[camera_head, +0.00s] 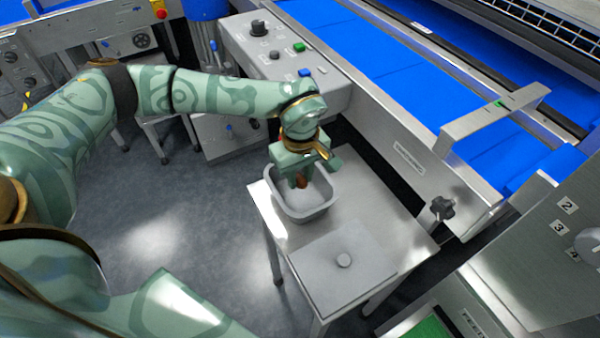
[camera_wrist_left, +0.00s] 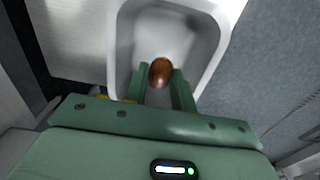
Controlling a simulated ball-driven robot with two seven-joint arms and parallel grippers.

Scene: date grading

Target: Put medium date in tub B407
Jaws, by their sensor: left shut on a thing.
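My left gripper (camera_head: 301,181) is shut on a brown date (camera_head: 302,182) and holds it above the opening of a grey tub (camera_head: 309,214). The tub stands on a small steel table. In the left wrist view, the date (camera_wrist_left: 161,72) sits between the two green fingertips of the left gripper (camera_wrist_left: 163,80), and the white-grey inside of the tub (camera_wrist_left: 209,65) lies behind it. I cannot read any label on the tub. The gripper hides part of its far rim. My right gripper does not show.
The steel table (camera_head: 418,243) also bears a flat grey plate (camera_head: 335,270) with a small knob. A blue conveyor (camera_head: 400,75) with a steel side runs behind it. A control box (camera_head: 275,50) stands behind the arm. Open floor lies left of the table.

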